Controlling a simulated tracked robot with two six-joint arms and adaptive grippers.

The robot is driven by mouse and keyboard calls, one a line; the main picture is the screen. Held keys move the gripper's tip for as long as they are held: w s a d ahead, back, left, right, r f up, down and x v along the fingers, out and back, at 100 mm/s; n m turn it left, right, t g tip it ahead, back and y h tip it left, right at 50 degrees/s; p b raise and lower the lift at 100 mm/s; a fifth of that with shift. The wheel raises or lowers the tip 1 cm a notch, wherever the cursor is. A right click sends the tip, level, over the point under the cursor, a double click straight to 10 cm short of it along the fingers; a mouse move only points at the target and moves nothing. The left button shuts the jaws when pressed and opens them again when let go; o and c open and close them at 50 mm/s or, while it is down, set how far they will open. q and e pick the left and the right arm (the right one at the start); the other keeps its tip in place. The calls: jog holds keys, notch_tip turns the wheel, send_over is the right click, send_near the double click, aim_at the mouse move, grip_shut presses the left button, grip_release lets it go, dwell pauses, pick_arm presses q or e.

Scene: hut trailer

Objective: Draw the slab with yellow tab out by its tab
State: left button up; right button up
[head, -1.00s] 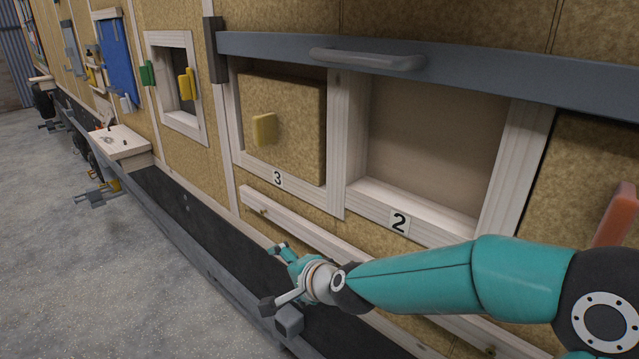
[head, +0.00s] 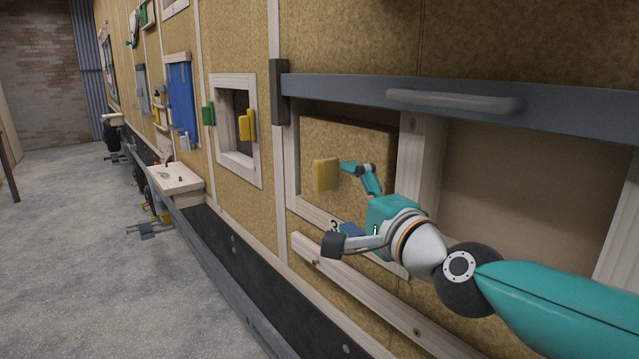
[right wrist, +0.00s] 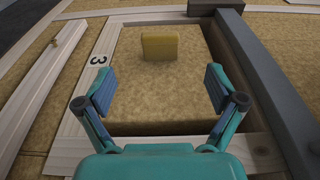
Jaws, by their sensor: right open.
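The slab (head: 338,136) is a tan fibrous block seated in the wooden frame marked 3. Its yellow tab (head: 326,175) stands out from its face, left of the middle in the head view. In the right wrist view the tab (right wrist: 160,47) is ahead, beyond the fingertips. My right gripper (head: 349,197) is in front of the slab, just right of the tab. In the right wrist view the right gripper (right wrist: 160,88) is open and empty, its two fingers spread wide with the tab lined up between them, apart from it. My left gripper is not in view.
A grey rail (head: 570,112) with a handle (head: 455,101) runs above the opening. The right-hand opening (head: 530,190) is an empty recess. A smaller window (head: 236,130) with green and yellow tabs and a small wooden shelf (head: 176,180) are to the left. The floor at left is mostly clear.

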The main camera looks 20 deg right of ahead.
aim_at(319, 179)
jog(key=w, duration=0.3)
jog(key=w+a, duration=0.1)
jog(key=w, duration=0.3)
jog(key=w+p, duration=0.1)
jog(key=w, duration=0.3)
jog(key=shift+a+f, duration=0.1)
jog(key=shift+a, duration=0.25)
jog(key=c, duration=1.2)
jog(key=shift+c, duration=0.9)
jog(key=shift+a, duration=0.1)
